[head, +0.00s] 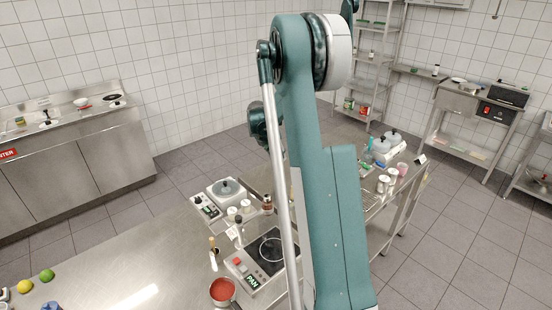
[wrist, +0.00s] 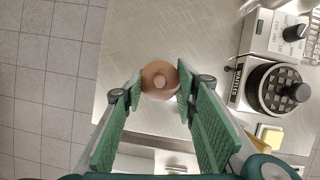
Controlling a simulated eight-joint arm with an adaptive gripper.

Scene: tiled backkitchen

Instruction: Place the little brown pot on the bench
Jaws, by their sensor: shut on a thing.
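The little brown pot (wrist: 159,71) is round with a small knob in its middle, seen from above in the wrist view. My gripper (wrist: 160,89) has its two green-padded fingers on either side of it and is shut on it. The steel bench (wrist: 200,35) lies beneath the pot; I cannot tell whether the pot touches it or is held above. In the head view I cannot make out the gripper or the pot; my arm covers the middle. A long steel bench (head: 100,265) shows there at the lower left.
In the wrist view, an appliance with a black round top (wrist: 275,88) stands right of the pot, with a yellow block (wrist: 268,135) nearer. Tiled floor (wrist: 45,70) lies past the bench's left edge. In the head view, a red-filled pan (head: 223,289) stands by a hob (head: 267,252).

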